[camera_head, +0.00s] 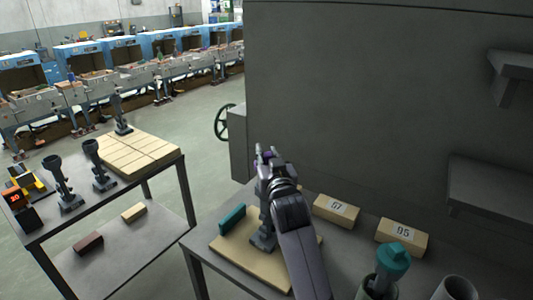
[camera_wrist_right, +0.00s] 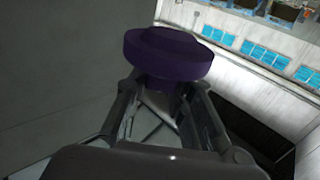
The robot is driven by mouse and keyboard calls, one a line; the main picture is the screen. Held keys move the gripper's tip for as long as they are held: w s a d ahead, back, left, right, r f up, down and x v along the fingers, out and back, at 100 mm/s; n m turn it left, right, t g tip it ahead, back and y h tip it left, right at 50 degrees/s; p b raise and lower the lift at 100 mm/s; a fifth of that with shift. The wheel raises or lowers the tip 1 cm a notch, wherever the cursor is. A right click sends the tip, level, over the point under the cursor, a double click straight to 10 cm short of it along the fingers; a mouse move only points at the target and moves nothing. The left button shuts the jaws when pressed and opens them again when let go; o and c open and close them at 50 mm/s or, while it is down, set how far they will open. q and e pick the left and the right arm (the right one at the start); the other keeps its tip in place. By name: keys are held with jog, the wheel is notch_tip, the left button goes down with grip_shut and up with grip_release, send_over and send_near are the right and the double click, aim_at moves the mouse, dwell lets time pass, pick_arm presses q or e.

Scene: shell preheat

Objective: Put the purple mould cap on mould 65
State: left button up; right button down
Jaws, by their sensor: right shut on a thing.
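My right gripper (camera_head: 265,157) is raised above the near table, its arm coming in from the bottom. In the right wrist view it (camera_wrist_right: 165,105) is shut on the purple mould cap (camera_wrist_right: 170,52), a wide round disc at the fingertips. Only a sliver of purple shows in the head view. Two tan blocks with number labels stand at the back of the near table; one label (camera_head: 336,208) looks like 07 or 97, the other (camera_head: 403,232) like 95 or 05. I cannot make out a 65 for certain. My left gripper is out of view.
A tan board (camera_head: 230,256) holds a teal block (camera_head: 232,218) and a dark stand (camera_head: 264,238). A teal-topped object (camera_head: 393,262) and a grey cup (camera_head: 457,289) stand at the front right. The left table has dark stands (camera_head: 62,186) and tan blocks (camera_head: 137,154).

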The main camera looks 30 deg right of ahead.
notch_tip(320, 180, down, 5)
jog(key=b, duration=0.4)
jog(key=shift+w, duration=0.1)
jog(key=shift+r, duration=0.1)
jog(key=shift+p, duration=0.6)
dwell(0.7)
jog(key=shift+f+b, duration=0.35)
jog(key=shift+f, duration=0.15)
dwell(0.4)
jog(key=c, duration=1.7)
grip_release()
